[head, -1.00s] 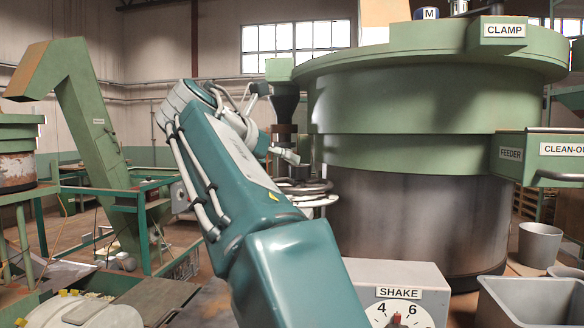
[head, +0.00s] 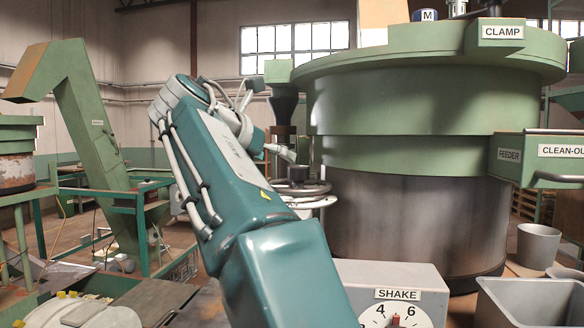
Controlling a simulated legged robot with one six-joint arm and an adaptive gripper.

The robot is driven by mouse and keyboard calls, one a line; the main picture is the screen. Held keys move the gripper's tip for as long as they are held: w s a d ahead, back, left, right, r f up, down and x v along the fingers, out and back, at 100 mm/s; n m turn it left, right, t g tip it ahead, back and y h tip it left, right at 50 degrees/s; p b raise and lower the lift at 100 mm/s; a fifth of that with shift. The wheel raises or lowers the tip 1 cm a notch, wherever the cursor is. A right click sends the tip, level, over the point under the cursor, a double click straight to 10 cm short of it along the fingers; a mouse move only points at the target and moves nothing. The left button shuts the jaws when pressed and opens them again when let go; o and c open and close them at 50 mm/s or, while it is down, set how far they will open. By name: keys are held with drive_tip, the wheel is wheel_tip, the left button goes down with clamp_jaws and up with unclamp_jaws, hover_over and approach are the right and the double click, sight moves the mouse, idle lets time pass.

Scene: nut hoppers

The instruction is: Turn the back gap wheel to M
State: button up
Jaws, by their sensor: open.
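A dark handwheel (head: 302,188) lies flat above a pale dial plate (head: 312,203) in the head view, left of the big green feeder bowl. Its left part is hidden behind my arm. The marks on the dial are too small to read, and I cannot tell which gap wheel this is. My gripper (head: 284,153) is small in the picture, at the far end of my arm. It is open and looks empty, above the wheel and slightly left of its hub. I cannot tell whether it touches anything.
The green feeder bowl (head: 420,100) stands right of the wheel. A blue can marked M (head: 424,15) sits on top. The SHAKE dial box (head: 375,280) and a grey bin (head: 530,300) are in front. A green conveyor (head: 90,140) stands at the left.

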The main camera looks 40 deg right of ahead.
sight(294, 167)
drive_tip(key=x, duration=1)
drive_tip(key=shift+a, duration=0.1)
drive_tip(key=shift+s, duration=0.1)
drive_tip(key=c, duration=1.1)
